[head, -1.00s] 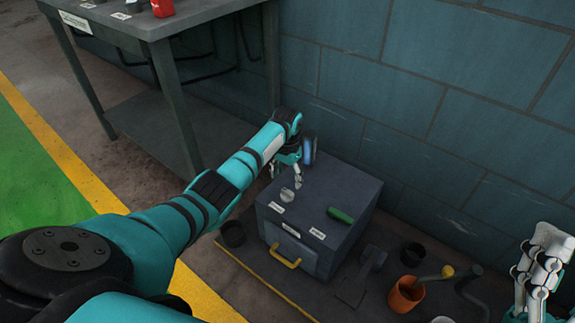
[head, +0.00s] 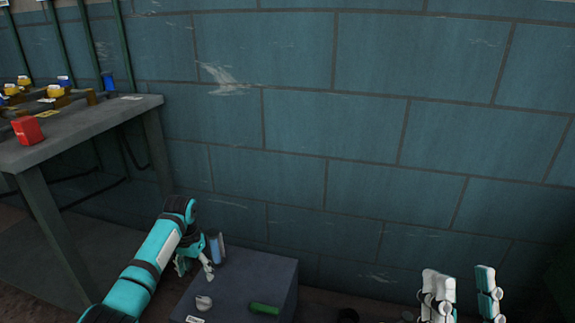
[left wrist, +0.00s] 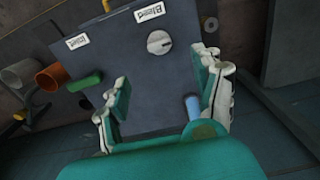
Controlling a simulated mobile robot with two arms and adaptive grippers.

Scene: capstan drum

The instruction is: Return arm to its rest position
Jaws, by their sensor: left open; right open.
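My left arm comes in from the lower left in the head view. My left gripper (head: 200,264) is over the left rear part of a grey box (head: 240,280), beside a blue cylinder (head: 216,249). It is open and empty; in the left wrist view its fingers (left wrist: 162,85) stand apart above the box top (left wrist: 140,55). A round pale knob (head: 204,302) lies ahead of the fingertips and shows in the left wrist view (left wrist: 159,43). A green handle (head: 264,308) is on the box to its right. My right gripper (head: 460,298) is open at the lower right.
A grey table (head: 75,125) stands at the left with a red block (head: 28,130) and several yellow and blue parts on it. A tiled wall (head: 350,130) closes off the back. An orange cup (left wrist: 52,76) is beside the box in the left wrist view.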

